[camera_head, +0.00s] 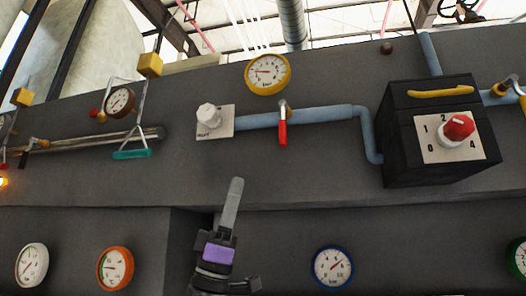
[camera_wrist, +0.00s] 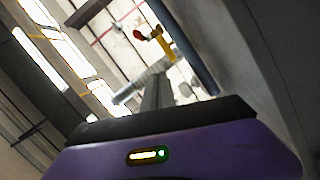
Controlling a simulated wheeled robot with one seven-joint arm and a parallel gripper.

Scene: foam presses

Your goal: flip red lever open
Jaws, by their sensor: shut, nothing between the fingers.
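The red lever (camera_head: 282,133) hangs straight down from a small brass valve on a blue-grey pipe (camera_head: 320,114) on the dark wall panel in the head view. My gripper (camera_head: 237,183) points upward, below and left of the red lever and apart from it. Its fingers are together and empty. In the wrist view the fingers (camera_wrist: 157,92) stand up beyond the purple gripper body. A small red piece (camera_wrist: 138,35) beside a yellow part shows above them; I cannot tell whether it is the red lever.
A white knob (camera_head: 208,116) sits at the pipe's left end. A black box (camera_head: 395,145) with a red-and-white dial stands at the right. A yellow-rimmed gauge (camera_head: 267,74) is above the lever. A teal handle (camera_head: 131,154) hangs at the left. The wall between gripper and lever is clear.

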